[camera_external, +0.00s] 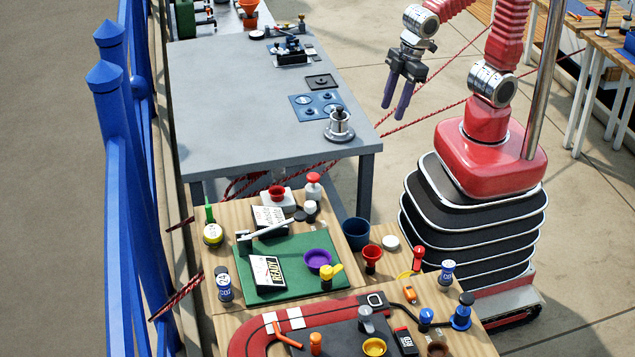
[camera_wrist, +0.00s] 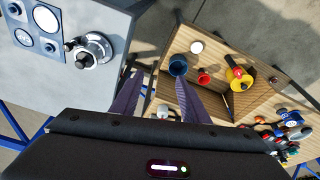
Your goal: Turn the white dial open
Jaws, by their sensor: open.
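My gripper (camera_external: 396,106) hangs open and empty in the air off the right side of the grey table, its dark purple fingers pointing down. In the wrist view its fingers (camera_wrist: 158,80) are spread, with nothing between them. A blue panel (camera_external: 316,106) with several round whitish dials lies on the grey table, left of my gripper. The panel also shows at the top left of the wrist view (camera_wrist: 27,17). A plain white round piece (camera_external: 390,242) sits on the wooden bench; it also shows in the wrist view (camera_wrist: 196,47). I cannot tell which is the named dial.
A silver fitting with a dark knob (camera_external: 339,126) stands near the right corner of the grey table (camera_external: 225,110). The wooden bench in front is crowded, with a blue cup (camera_external: 356,234) and a red cup (camera_external: 372,257). A metal post (camera_external: 546,80) rises at right. The grey table's left half is clear.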

